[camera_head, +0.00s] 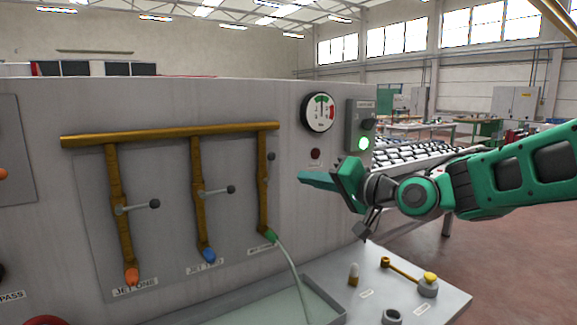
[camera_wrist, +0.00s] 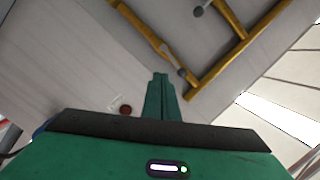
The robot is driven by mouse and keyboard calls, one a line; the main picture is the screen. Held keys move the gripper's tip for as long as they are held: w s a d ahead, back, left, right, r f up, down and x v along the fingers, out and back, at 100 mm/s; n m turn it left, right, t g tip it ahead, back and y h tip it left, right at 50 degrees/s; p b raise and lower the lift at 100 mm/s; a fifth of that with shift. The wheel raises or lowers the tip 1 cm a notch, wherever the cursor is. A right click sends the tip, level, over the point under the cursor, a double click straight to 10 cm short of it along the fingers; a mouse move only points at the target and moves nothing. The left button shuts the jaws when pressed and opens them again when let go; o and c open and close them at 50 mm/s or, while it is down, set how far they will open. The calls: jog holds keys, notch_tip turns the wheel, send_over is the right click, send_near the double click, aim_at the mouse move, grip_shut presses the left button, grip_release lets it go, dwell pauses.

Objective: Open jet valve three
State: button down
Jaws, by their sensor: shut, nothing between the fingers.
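Jet valve three is the rightmost of three brass pipes (camera_head: 263,195). Its dark knob (camera_head: 271,156) sits high beside the pipe. In the wrist view its grey lever (camera_wrist: 172,58) lies roughly along the pipe, not across it. Below, the pipe ends in a green nozzle (camera_head: 271,236), from which a pale curved stream or hose runs down to the tray. My gripper (camera_head: 303,178) is shut and empty, to the right of the valve and apart from the knob. Its closed fingers show in the wrist view (camera_wrist: 160,78).
Jet one's lever (camera_head: 140,206) and jet two's lever (camera_head: 217,191) stick out crosswise. A brass manifold (camera_head: 170,134) joins the pipes above. A tray (camera_head: 335,308) lies below.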

aim_at(270, 168)
jog(key=d+m+t+y, duration=0.1)
jog(key=d+m, duration=0.4)
jog(key=m, duration=0.6)
jog(key=w+a+r, duration=0.2)
jog(key=w+a, duration=0.3)
jog(key=a, duration=0.5)
jog(key=shift+w+a+r, duration=0.25)
jog(key=shift+w+r, duration=0.05)
jog(key=shift+w, duration=0.05)
jog(key=shift+s+a+r+n, duration=0.35)
jog(key=shift+s+a+n, duration=0.25)
jog(key=shift+a, duration=0.15)
